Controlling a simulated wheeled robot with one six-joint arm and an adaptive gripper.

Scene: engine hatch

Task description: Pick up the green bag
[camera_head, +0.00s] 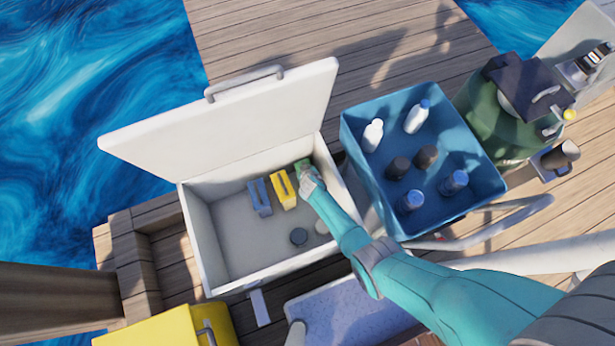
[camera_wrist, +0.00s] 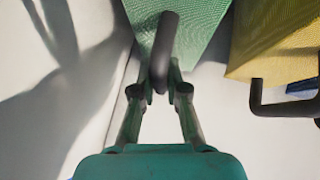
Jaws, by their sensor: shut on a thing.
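The green bag (camera_head: 302,165) stands in the white open hatch box (camera_head: 225,245), in its back right corner, partly hidden by my gripper. In the wrist view the green bag (camera_wrist: 195,28) shows at the top, with its dark handle (camera_wrist: 164,50) running between my fingers. My gripper (camera_wrist: 160,75) is shut on this handle. In the head view my gripper (camera_head: 310,182) reaches into the box from the right. I cannot tell whether the bag is off the box floor.
A yellow bag (camera_head: 284,190) stands just left of the green bag, with a blue bag (camera_head: 259,197) beyond it. Two round items lie in the box's front right. The raised lid (camera_head: 225,112) stands behind. A blue crate (camera_head: 430,160) with several bottles stands to the right.

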